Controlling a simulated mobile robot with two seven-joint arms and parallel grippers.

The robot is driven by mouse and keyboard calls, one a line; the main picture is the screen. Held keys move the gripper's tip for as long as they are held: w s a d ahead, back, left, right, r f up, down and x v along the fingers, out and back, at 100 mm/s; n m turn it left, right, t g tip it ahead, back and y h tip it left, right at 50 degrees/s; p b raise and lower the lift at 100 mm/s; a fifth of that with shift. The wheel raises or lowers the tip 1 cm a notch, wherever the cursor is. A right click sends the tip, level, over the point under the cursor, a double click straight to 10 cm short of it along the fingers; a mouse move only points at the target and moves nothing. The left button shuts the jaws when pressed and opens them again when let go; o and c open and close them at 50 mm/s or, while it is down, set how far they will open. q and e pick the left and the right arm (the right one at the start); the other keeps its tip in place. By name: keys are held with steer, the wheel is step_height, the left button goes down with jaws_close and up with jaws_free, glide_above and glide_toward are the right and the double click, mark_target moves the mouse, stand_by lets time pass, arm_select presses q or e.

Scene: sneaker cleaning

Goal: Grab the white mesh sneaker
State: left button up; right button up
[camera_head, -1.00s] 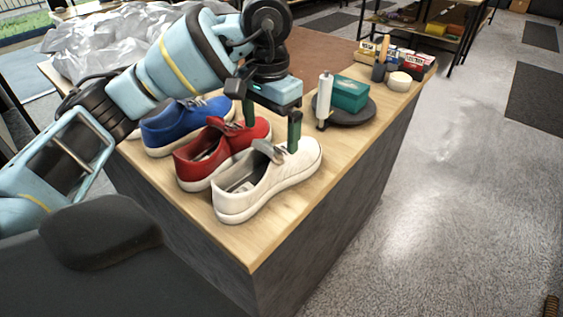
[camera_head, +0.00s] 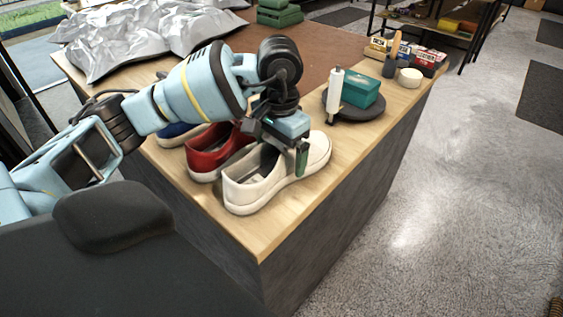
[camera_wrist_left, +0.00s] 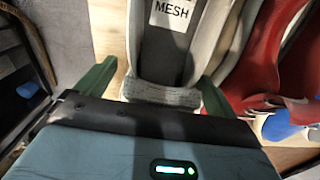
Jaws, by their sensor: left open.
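The white mesh sneaker (camera_head: 262,192) stands upright on the near part of the wooden table, its opening toward the left. My left gripper (camera_head: 274,150) is open above the sneaker's middle. One green finger hangs down along the sneaker's near side; the other is mostly hidden behind the gripper body. In the left wrist view, the two fingers of the gripper (camera_wrist_left: 155,88) lie on either side of the white sneaker (camera_wrist_left: 160,92), with gaps visible. A label reading MESH shows on its insole. My right gripper is not in view.
A red sneaker (camera_head: 205,160) stands close beside the white one, with a blue sneaker (camera_head: 172,130) behind it, partly covered by my arm. A dark round stand (camera_head: 362,114) holding a teal box (camera_head: 362,92) and a white roller (camera_head: 335,88) stands farther right. The near table edge is clear.

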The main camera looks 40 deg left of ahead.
arm_select(q)
steer(key=c, duration=1.3)
steer(key=shift+o, duration=0.2)
steer(key=shift+r, duration=0.1)
